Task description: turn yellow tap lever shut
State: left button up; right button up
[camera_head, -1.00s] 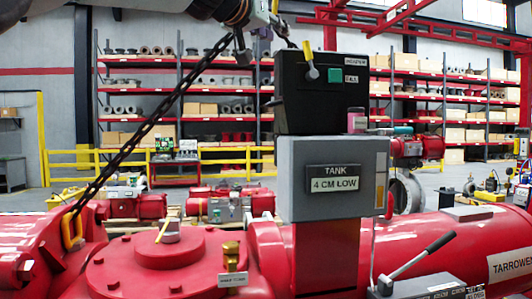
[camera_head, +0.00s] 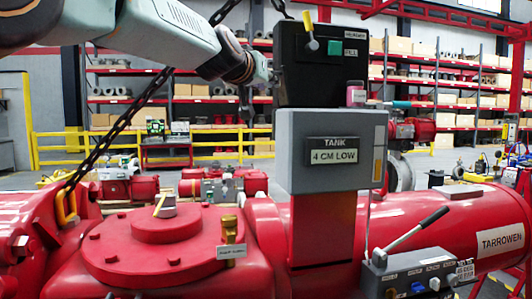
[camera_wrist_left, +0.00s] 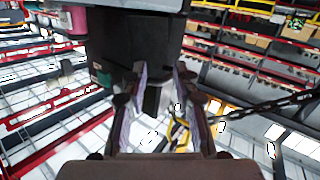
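A black box (camera_head: 322,65) stands on a grey housing marked TANK, 4 CM LOW. A short lever with a yellow knob (camera_head: 312,45) is on its front. A brass fitting (camera_head: 229,228) with a white tag is beside the cover. I cannot tell which one is the tap lever. My left gripper (camera_head: 266,76) is left of the black box. In the left wrist view its fingers (camera_wrist_left: 160,78) are spread, with a dark part of the box between or behind them. My right gripper is not in view.
A dark chain (camera_head: 118,130) rises from a yellow hook (camera_head: 66,208) and passes behind my left arm. A pink jar (camera_head: 356,95) is beside the black box. Shelves are far behind.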

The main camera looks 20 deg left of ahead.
pick_arm(q)
notch_tip(320, 180, down, 16)
jog(key=w+g+b, duration=0.1)
jog(key=b, duration=0.1)
jog(key=shift+n+y, duration=0.3)
jog(key=shift+y, duration=0.1)
jog(key=shift+d, duration=0.2)
jog(key=shift+c, duration=0.2)
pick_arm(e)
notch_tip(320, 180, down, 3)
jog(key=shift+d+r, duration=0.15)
